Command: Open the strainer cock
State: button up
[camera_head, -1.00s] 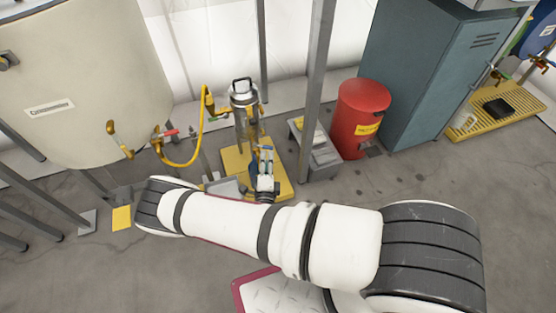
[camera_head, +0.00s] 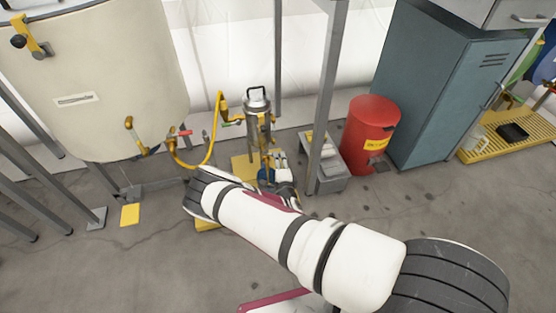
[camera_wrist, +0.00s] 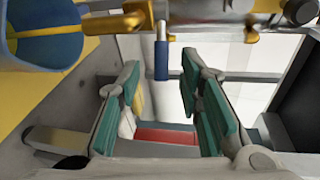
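The strainer (camera_head: 257,125) is an upright metal cylinder with a black top handle, standing left of the grey post in the head view. In the head view my gripper (camera_head: 277,168) is low in front of the strainer, partly hidden by my arm.
A cream tank (camera_head: 95,100) with a yellow hose (camera_head: 213,135) stands left. A grey post (camera_head: 328,100), a grey box (camera_head: 330,177), a red bin (camera_head: 370,135) and a blue-grey cabinet (camera_head: 445,80) stand right. A blue round container (camera_wrist: 45,30) is close at upper left.

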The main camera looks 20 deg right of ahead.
jog(key=shift+b+x, duration=0.6)
jog(key=shift+x, duration=1.3)
grip_shut()
